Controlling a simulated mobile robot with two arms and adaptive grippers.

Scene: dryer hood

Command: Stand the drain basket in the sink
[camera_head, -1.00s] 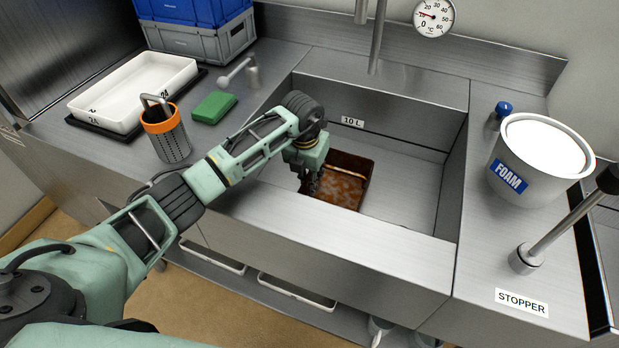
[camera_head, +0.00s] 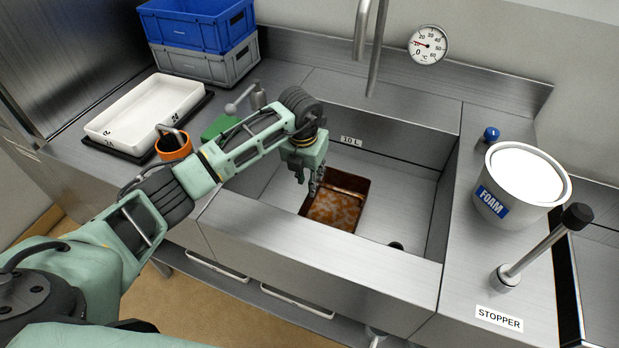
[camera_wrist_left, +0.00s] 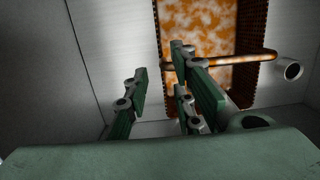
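A rust-brown box-shaped basket (camera_head: 338,205) with mottled orange content or bottom sits in the sink (camera_head: 400,190), left of its middle. In the left wrist view the basket (camera_wrist_left: 195,25) shows dotted walls, and an orange bar crosses it. A perforated cylinder with an orange rim (camera_head: 174,146) and a hooked handle stands on the left counter, partly hidden by my left arm. I cannot tell which one is the drain basket. My left gripper (camera_head: 311,190) points down at the box's left edge. Its fingers (camera_wrist_left: 165,90) are apart with nothing visibly held. My right gripper is out of view.
A white tray (camera_head: 145,112), a green sponge (camera_head: 221,127) and stacked crates (camera_head: 200,45) are on the left. A FOAM bucket (camera_head: 517,180) and an upright lever (camera_head: 540,247) marked STOPPER are on the right. The faucet (camera_head: 373,50) hangs behind the sink. The sink's right part is mostly clear.

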